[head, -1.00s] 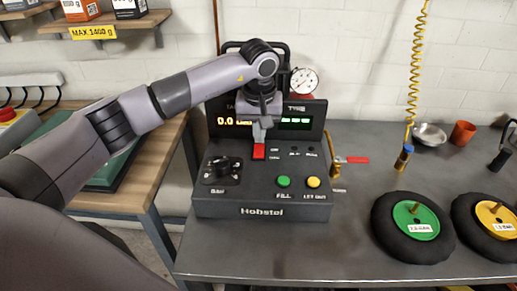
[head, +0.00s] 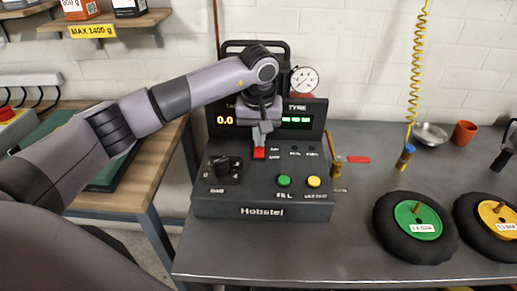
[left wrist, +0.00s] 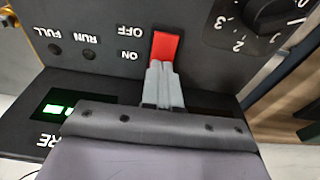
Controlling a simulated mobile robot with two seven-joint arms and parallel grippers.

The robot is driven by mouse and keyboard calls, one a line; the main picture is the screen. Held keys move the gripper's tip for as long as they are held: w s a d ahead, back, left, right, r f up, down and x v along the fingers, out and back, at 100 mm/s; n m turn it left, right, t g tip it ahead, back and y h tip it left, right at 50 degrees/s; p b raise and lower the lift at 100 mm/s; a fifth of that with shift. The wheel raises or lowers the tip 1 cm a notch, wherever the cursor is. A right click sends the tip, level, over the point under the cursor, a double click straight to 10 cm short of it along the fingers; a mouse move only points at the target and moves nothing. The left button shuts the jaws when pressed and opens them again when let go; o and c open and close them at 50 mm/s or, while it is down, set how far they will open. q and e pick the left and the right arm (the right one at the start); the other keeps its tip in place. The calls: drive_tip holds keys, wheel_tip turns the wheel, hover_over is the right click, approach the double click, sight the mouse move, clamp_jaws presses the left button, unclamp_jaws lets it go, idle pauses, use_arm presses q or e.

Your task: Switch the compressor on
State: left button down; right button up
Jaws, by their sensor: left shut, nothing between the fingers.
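The compressor (head: 262,205) is a dark box labelled Hobstel on the grey bench, with a lit display behind its sloped panel. Its red switch (head: 259,153) sits on the upper panel beside the ON and OFF labels; the switch also shows in the left wrist view (left wrist: 166,46). My left gripper (head: 262,139) is shut and empty, pointing down at the switch. In the left wrist view its closed fingertips (left wrist: 160,66) are at the ON-side end of the switch and cover part of it. Whether they press it is unclear. My right gripper is not in view.
The panel also has a black knob (head: 226,168), a green button (head: 284,181) and a yellow button (head: 314,182). A red-handled valve (head: 355,160) stands at its right. Two black wheels (head: 385,236) lie further right; the bench front is clear.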

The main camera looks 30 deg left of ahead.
use_arm(q)
drive_tip(key=shift+s+f, duration=0.1)
drive_tip(key=shift+f, duration=0.15)
drive_tip(key=shift+r+p, duration=2.4)
drive_tip(key=shift+r, duration=1.2)
drive_tip(key=shift+f, duration=0.1)
